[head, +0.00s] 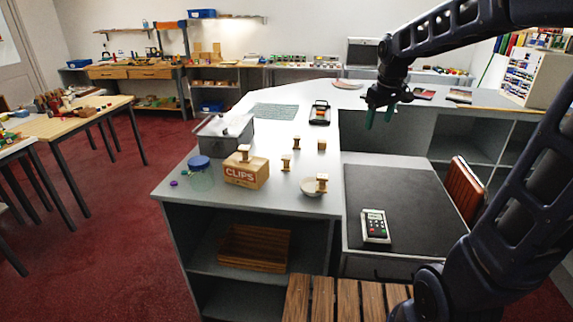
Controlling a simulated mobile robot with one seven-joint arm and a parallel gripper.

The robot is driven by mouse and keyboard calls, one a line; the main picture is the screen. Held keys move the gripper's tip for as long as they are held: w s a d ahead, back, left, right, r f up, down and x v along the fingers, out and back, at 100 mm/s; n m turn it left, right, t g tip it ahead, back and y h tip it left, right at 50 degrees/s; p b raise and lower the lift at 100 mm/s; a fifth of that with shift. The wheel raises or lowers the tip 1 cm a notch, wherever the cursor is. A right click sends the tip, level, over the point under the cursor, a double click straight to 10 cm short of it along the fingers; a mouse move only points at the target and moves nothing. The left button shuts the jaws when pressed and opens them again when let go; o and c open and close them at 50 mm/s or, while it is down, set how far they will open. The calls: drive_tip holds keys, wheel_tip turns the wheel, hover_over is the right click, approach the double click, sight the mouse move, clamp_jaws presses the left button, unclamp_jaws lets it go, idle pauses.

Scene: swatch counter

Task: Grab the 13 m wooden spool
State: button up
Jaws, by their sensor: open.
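Several small wooden spools are in the head view. One spool (244,152) sits on top of a wooden box marked CLIPS (246,174). Two spools stand upright on the grey counter (265,210), a nearer one (286,162) and one behind it (296,142). A squat one (321,146) is to their right. Another spool (321,183) is in or on a pale bowl (311,189). No length marking is readable on any spool, so I cannot tell which is 13 m. My gripper (380,115) has green fingers, is open and empty, and hangs to the right of the spools, apart from them.
A jar with a blue lid (200,176) and a grey bin (222,135) stand left of the CLIPS box. A black-and-red device (320,112) and a green mat (274,111) lie farther back. A calculator (375,226) lies on the lower dark desk surface (400,185).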

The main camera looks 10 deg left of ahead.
drive_tip(key=w+a+f+n+g, duration=0.1)
drive_tip(key=w+a+f+n, duration=0.15)
drive_tip(key=w+a, duration=0.35)
drive_tip(key=w+a+f+n, duration=0.2)
drive_tip(key=w+a+f, duration=0.15)
drive_tip(key=a, duration=0.45)
drive_tip(key=n+g, duration=0.2)
drive_tip(key=n, duration=0.3)
hover_over(286, 157)
wheel_tip(286, 157, down, 10)
drive_tip(key=shift+d+r, duration=0.1)
drive_tip(key=shift+d, duration=0.05)
drive_tip(key=shift+a+f, duration=0.2)
drive_tip(key=shift+f, duration=0.2)
wheel_tip(286, 157, down, 10)
drive_tip(key=shift+d+f, duration=0.1)
drive_tip(key=c, duration=1.1)
